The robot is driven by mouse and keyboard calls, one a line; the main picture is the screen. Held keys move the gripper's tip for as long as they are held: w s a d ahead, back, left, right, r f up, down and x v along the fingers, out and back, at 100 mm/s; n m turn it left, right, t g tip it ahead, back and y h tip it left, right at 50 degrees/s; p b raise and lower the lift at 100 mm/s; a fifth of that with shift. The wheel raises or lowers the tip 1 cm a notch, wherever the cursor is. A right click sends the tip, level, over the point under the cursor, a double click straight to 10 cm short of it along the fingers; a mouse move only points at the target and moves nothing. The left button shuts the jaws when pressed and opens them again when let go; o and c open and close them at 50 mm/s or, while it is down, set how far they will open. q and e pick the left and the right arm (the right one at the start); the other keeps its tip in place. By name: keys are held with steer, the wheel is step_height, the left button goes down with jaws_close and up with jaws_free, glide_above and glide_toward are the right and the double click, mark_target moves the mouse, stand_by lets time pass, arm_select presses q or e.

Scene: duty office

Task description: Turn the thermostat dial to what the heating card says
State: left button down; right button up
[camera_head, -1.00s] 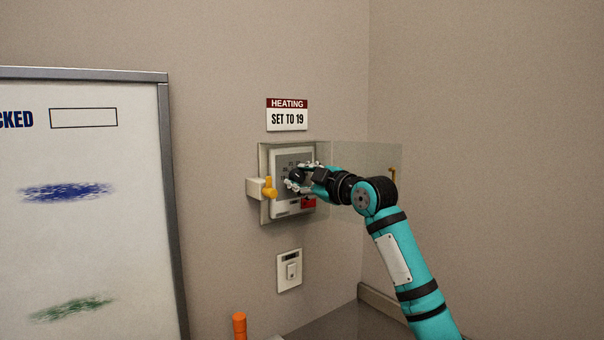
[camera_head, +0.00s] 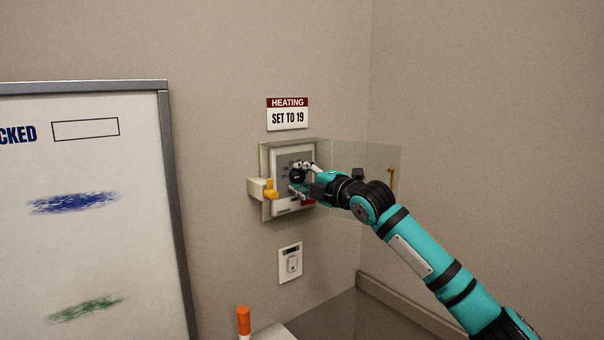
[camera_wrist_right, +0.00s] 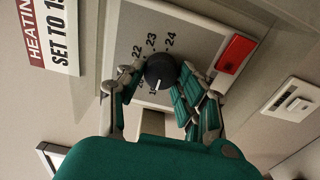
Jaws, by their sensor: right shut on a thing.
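The heating card (camera_head: 287,115) is on the wall above the thermostat and reads "SET TO 19". The thermostat (camera_head: 281,156) is a pale grey wall unit with a red part at its lower right. Its black round dial (camera_wrist_right: 160,70) has a white pointer mark, which points toward the bottom of the right wrist view. The numbers 22, 23 and 24 are readable there; lower numbers are partly hidden by a finger. My right gripper (camera_head: 303,180) is shut on the dial, with fingers on either side of it. My left gripper is not in view.
A clear cover (camera_head: 375,162) with a yellow handle stands open right of the thermostat, close to my right arm. A yellow latch (camera_head: 270,189) sits at its left. A light switch (camera_head: 290,263) is below. A whiteboard (camera_head: 95,240) stands left; an orange-topped object (camera_head: 243,318) is below.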

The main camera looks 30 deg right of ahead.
steer(key=shift+f, duration=0.15)
steer(key=o, duration=1.1)
steer(key=shift+o, duration=0.2)
steer(key=s, duration=1.2)
steer(key=shift+d, duration=0.45)
